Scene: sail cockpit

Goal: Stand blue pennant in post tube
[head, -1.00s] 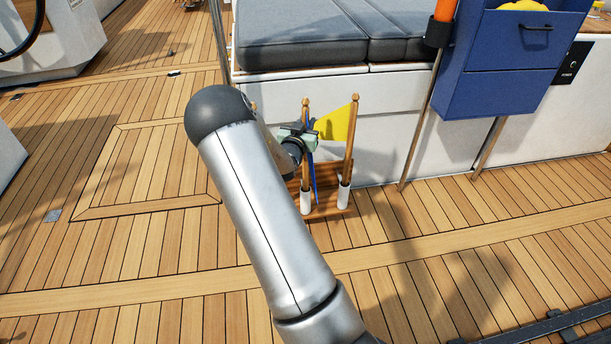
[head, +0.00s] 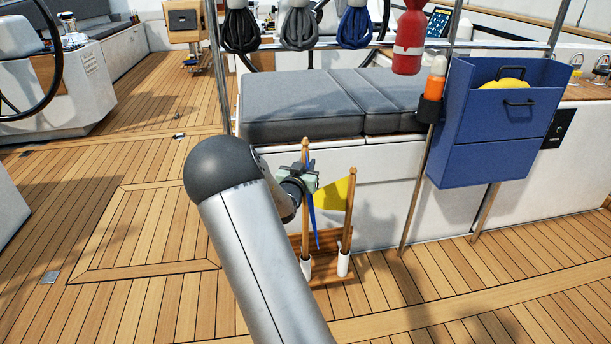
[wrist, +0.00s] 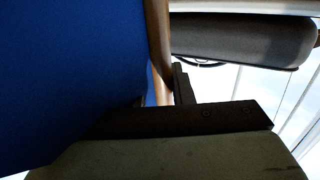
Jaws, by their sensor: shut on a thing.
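The blue pennant (head: 313,218) hangs from an upright wooden stick. My gripper (head: 308,178) is shut on its stick, near the top. The stick's foot meets the left white post tube (head: 305,266); whether it is inside or just in front I cannot tell. In the wrist view the blue cloth (wrist: 70,70) fills the left side and the stick (wrist: 158,45) runs down beside my finger (wrist: 183,85). The yellow pennant (head: 333,196) stands in the right white tube (head: 343,263), its top lower than the blue pennant's.
The tubes stand on a wooden rack base (head: 325,270) against the white bench side (head: 380,190). A grey cushion (head: 320,105) lies above. A metal post (head: 413,200) and a blue box (head: 495,125) stand to the right. The plank deck (head: 440,285) in front is clear.

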